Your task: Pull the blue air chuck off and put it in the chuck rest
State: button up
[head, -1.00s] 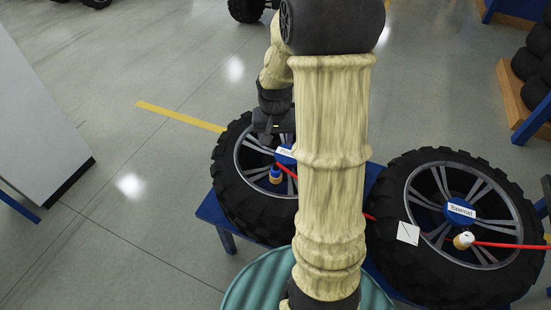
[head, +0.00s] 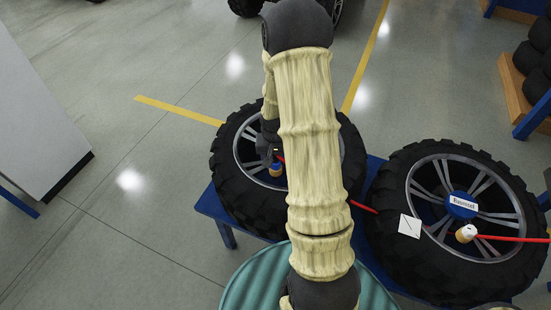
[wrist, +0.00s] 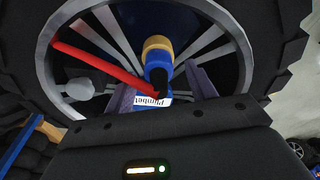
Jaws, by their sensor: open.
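The blue air chuck (head: 276,171) with a tan end sits at the left wheel (head: 226,185), with a red hose attached. In the wrist view the chuck (wrist: 157,66) stands between the fingers of my open gripper (wrist: 160,82), its tan end beyond the fingertips. Whether either finger touches it I cannot tell. The red hose (wrist: 100,66) runs from the chuck to the left. A label (wrist: 152,101) on the hub shows upside down close to the palm. In the head view my arm hides part of the left wheel. I cannot make out the chuck rest.
The right wheel (head: 385,200) bears a white-and-tan chuck (head: 466,233) on a red hose and a white card (head: 410,226). Both wheels are on a blue stand (head: 213,205). A ribbed green round surface (head: 245,287) is in front. A grey cabinet (head: 35,110) stands left; floor between is clear.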

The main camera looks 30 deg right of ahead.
jog(key=shift+f, duration=0.25)
grip_shut()
jog(key=shift+r+p, duration=0.6)
jog(key=shift+r, duration=0.05)
dwell(0.4)
